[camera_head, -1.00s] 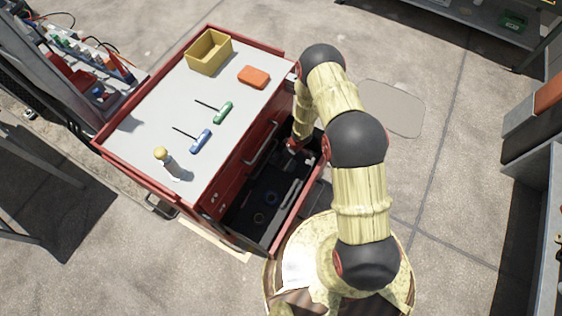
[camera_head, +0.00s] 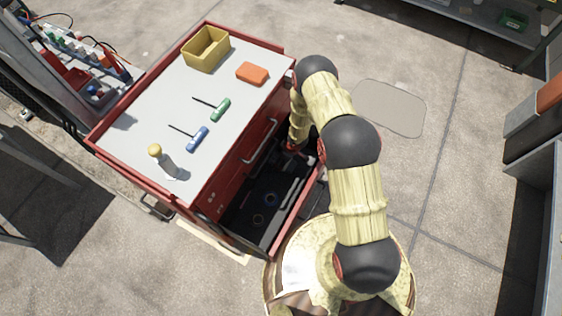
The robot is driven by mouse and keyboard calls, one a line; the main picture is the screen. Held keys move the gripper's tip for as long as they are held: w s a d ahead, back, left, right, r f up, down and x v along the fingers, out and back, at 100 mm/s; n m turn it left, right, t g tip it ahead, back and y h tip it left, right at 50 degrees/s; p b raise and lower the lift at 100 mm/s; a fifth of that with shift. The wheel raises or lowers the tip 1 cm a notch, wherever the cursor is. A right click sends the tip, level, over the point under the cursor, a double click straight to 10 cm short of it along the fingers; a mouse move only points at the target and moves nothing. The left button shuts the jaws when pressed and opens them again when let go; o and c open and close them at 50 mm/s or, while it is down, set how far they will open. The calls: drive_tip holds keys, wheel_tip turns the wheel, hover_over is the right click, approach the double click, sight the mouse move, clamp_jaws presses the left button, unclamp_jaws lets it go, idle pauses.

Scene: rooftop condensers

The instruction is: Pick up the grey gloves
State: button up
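I cannot make out the grey gloves for certain. An open drawer (camera_head: 262,222) of the red tool chest has a dark inside with several small rings and long pale grey pieces, too small and shaded to name. My arm reaches over the chest's right side and bends down to the far end of this drawer. My gripper is at the arm's lower end, in the drawer's shade. Its fingers do not show clearly, so I cannot tell whether they are open or hold anything.
On the chest's grey top (camera_head: 160,115) are a yellow bin (camera_head: 206,50), an orange block (camera_head: 252,73), a green-handled tool (camera_head: 220,110), a blue-handled tool (camera_head: 198,139) and a yellow-knobbed item (camera_head: 156,152). Shelving (camera_head: 545,190) stands at the right edge. The floor between is clear.

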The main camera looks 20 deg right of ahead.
drive_tip(key=c, duration=0.9)
drive_tip(key=shift+r, duration=0.1)
